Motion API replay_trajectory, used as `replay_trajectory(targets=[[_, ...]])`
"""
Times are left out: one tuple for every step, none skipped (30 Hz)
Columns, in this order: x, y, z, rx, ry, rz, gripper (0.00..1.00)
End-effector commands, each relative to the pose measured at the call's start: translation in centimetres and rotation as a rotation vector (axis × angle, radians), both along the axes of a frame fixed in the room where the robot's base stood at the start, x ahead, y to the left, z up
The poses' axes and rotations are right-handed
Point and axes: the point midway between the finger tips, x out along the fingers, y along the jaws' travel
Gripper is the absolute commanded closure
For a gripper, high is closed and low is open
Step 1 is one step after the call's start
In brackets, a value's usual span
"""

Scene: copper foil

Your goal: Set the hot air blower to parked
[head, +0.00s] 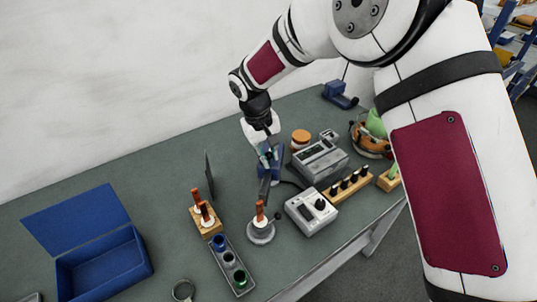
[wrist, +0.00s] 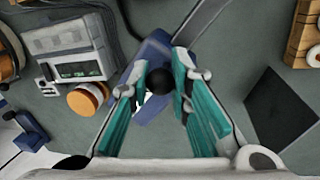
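The hot air blower (head: 277,158) appears as a blue unit under my gripper, with a dark arm (head: 265,188) reaching toward a round grey stand (head: 261,232). Its blue body also shows in the wrist view (wrist: 154,54), beyond the fingers. My gripper (head: 268,156) points down at it. In the wrist view a black ball knob (wrist: 160,81) sits between the two teal fingertips (wrist: 160,88), close to both. I cannot tell whether they touch it. The fingers hide part of the blower, and its lower part is hard to make out in the head view.
A grey control box (head: 312,211), a grey instrument (head: 320,160) and an orange-lidded jar (head: 300,138) stand close on the right. A wooden block (head: 206,221) and a thin dark panel (head: 209,176) stand left.

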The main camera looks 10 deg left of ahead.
Motion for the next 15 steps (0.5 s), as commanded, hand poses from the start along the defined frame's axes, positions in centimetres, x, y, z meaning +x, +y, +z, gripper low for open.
replay_trajectory(targets=[[-0.01,0.02,0.01,0.0,0.0,0.001,1.0],[-0.01,0.02,0.01,0.0,0.0,0.001,1.0],[-0.01,0.02,0.01,0.0,0.0,0.0,1.0],[-0.01,0.03,0.01,0.0,0.0,0.0,1.0],[0.0,0.04,0.0,0.0,0.0,-0.002,1.0],[0.0,0.07,0.01,0.0,0.0,-0.005,1.0],[0.0,0.09,0.01,0.0,0.0,-0.008,1.0],[0.0,0.12,0.0,0.0,0.0,-0.013,1.0],[0.0,0.19,-0.01,0.0,0.0,-0.022,1.0],[0.0,0.24,-0.02,0.0,0.0,-0.031,1.0],[0.0,0.31,-0.02,0.0,0.0,-0.041,1.0],[0.0,0.39,-0.03,0.0,0.0,-0.056,1.0],[0.03,0.45,-0.03,0.0,-0.001,-0.071,1.0],[0.06,0.53,-0.04,0.0,0.0,-0.086,1.0],[0.09,0.65,-0.06,0.001,-0.001,-0.11,1.0]])
